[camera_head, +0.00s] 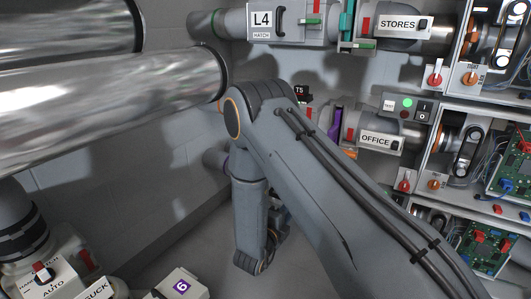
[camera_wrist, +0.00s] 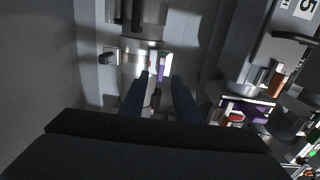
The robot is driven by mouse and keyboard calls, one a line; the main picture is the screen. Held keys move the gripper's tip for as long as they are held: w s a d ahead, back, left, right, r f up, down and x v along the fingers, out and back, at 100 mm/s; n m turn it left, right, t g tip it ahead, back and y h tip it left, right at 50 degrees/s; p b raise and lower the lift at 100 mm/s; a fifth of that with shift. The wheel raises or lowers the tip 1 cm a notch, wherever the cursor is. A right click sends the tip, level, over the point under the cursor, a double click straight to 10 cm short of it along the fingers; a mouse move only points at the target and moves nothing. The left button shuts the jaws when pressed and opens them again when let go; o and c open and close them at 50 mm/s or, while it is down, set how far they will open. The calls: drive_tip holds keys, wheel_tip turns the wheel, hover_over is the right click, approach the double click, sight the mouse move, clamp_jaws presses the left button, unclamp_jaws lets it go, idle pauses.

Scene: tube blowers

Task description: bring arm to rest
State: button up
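My gripper (camera_wrist: 161,80) shows in the wrist view as two dark fingers with a gap between them. It is open, and I see nothing held. A bright panel with small purple and reddish parts lies beyond the fingertips. In the head view my arm (camera_head: 320,170) reaches up from the lower right, bends at the elbow, and hangs down near the grey wall. The gripper itself is mostly hidden there behind the lower arm.
Large metal ducts (camera_head: 100,95) fill the upper left. The L4 hatch (camera_head: 290,22), STORES label (camera_head: 398,24) and OFFICE label (camera_head: 377,140) units stand behind and right of the arm. Open circuit boxes (camera_head: 510,170) line the right. A purple-marked box (camera_head: 181,286) sits at the lower left.

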drive_tip(key=s+a+r+n+g+y, duration=0.2)
drive_tip(key=a+r+n+y, duration=0.35)
drive_tip(key=a, duration=0.45)
drive_tip(key=s+a+r+n+g+y, duration=0.2)
drive_tip(key=a+r+n+y, duration=0.3)
drive_tip(key=a, duration=0.4)
drive_tip(key=s+a+r+n+g+y, duration=0.15)
drive_tip(key=s+r+n+g, duration=0.25)
drive_tip(key=s+n, duration=0.65)
drive_tip(key=s+a+r+n+g+y, duration=0.15)
drive_tip(key=s+r+n+g, duration=0.3)
drive_tip(key=s, duration=1.05)
drive_tip(key=s+d+r+n+g+h, duration=0.2)
drive_tip(key=s+d+n, duration=0.45)
drive_tip(key=s, duration=0.55)
drive_tip(key=d+r+m+p, duration=0.3)
drive_tip(key=d+r+p, duration=0.7)
drive_tip(key=r+p, duration=0.3)
drive_tip(key=d+r+m+h+p, duration=0.1)
drive_tip(key=d+r+m+p, duration=0.3)
drive_tip(key=d+r+p, duration=0.6)
drive_tip(key=shift+d+r+p, duration=0.25)
drive_tip(key=shift+r+p, duration=1.25)
drive_tip(key=shift+p, duration=3.8)
